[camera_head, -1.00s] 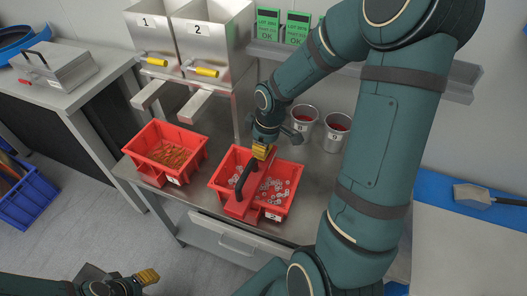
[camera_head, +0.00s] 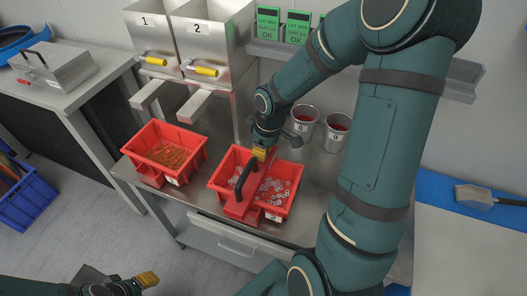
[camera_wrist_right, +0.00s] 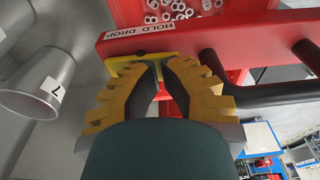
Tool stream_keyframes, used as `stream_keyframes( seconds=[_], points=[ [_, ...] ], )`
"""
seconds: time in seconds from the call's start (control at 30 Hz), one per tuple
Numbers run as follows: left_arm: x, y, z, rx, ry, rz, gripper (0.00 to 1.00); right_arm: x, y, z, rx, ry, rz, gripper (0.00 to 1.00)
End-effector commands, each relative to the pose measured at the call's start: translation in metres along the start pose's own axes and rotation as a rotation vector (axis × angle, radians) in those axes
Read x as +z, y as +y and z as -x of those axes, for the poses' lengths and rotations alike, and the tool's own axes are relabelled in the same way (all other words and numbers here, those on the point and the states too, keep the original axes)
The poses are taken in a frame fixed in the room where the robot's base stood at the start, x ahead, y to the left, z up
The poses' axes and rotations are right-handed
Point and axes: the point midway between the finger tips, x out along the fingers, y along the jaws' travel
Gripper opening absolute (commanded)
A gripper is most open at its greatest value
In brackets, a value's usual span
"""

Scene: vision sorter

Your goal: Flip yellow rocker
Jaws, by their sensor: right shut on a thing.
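My right gripper (camera_head: 261,153) is low over the right red bin, beside its black bar handle (camera_head: 245,182). In the right wrist view its yellow stepped fingers (camera_wrist_right: 162,68) are shut, with their tips together at a bright yellow piece (camera_wrist_right: 122,66), which looks like the yellow rocker. The piece is at the edge of a red beam (camera_wrist_right: 240,38) with a "HOLD DROP" label. The fingers partly hide it, and its tilt cannot be made out. My left gripper (camera_head: 147,279) is at the lower left, away from the bench; its opening is unclear.
The right red bin (camera_head: 220,186) holds grey nuts. Another red bin (camera_head: 150,176) with copper-coloured parts stands to its left. Two metal buckets (camera_head: 304,122) (camera_head: 335,132) stand behind on the bench. Hoppers 1 (camera_head: 150,38) and 2 (camera_head: 212,45) with chutes rise behind the bins.

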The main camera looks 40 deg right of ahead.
Motion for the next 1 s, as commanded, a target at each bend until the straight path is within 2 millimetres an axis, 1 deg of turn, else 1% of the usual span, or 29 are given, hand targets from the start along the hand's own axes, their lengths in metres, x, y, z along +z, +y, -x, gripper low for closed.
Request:
stream_keyframes(
  seconds=[0.27,0.43,1.0],
  points=[
    [0.001,-0.001,-0.003,0.0,0.0,0.0,0.47,0.001,0.0,-0.005,0.0,-0.001,0.0,0.0],
    [0.0,0.0,0.0,0.0,0.0,0.0,0.47,0.001,0.0,-0.001,-0.001,-0.001,-0.001,0.0],
    [-0.004,0.012,0.031,0.0,0.0,0.0,0.47,-0.006,0.0,0.04,0.0,0.0,-0.001,0.0]
  ],
)
